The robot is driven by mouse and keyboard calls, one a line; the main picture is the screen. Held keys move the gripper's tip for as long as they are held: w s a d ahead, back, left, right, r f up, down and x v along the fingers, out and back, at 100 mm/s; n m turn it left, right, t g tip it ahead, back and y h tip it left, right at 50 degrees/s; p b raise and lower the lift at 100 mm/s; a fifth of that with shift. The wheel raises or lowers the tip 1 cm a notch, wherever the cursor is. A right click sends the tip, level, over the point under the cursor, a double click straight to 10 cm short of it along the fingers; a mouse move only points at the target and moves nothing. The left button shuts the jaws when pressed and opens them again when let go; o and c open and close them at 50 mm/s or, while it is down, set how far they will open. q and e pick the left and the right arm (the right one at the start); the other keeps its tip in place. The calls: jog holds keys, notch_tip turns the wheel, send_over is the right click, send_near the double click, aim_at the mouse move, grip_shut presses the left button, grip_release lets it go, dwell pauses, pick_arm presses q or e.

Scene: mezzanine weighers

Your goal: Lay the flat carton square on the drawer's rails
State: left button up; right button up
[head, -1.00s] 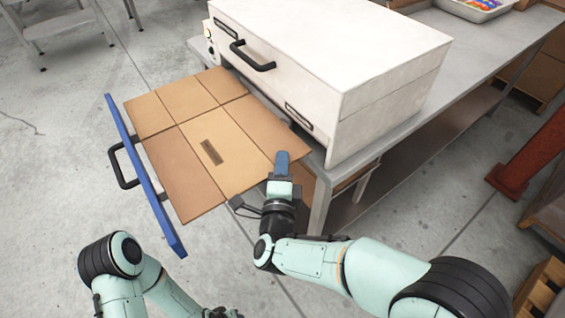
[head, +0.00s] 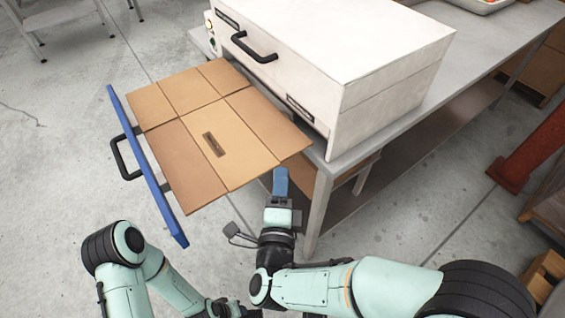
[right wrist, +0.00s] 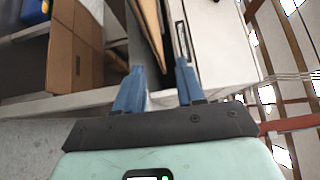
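The flat brown carton (head: 238,165) lies across the pulled-out drawer, with a dark slot near its middle. Of my left arm, only links and dark wrist parts show.
The white machine (head: 345,60) stands on a grey table (head: 420,125) behind the drawer. A table leg (head: 318,215) is close right of my right gripper. A red post (head: 535,150) stands at far right. The floor in front is clear.

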jog(key=s, duration=0.4)
jog(key=w+d+f+n+g, duration=0.1)
jog(key=d+f+n+g, duration=0.15)
jog(key=f, duration=0.55)
jog(key=w+d+f+n+g+y, duration=0.1)
jog(key=d+f+n+g, duration=0.15)
jog(key=f, duration=0.65)
jog(key=w+d+f+n+g, duration=0.1)
jog(key=d+f+n+g, duration=0.15)
jog(key=f, duration=0.55)
jog(key=s+d+f+n+g+y, duration=0.1)
jog(key=s+d+f+n+g, duration=0.2)
jog(key=s+f, duration=0.6)
jog(key=s+d+f+n+g+y, duration=0.1)
jog(key=s+d+f+n+g, duration=0.2)
jog(key=s+f+g, duration=0.3)
jog(key=s+d+f, duration=0.1)
jog(key=s+f, duration=0.2)
jog(key=f, duration=0.2)
jog(key=shift+s+d+f+n+y, duration=0.2)
jog(key=shift+d+f+n+y, duration=0.15)
jog(key=shift+d+f+y, duration=0.05)
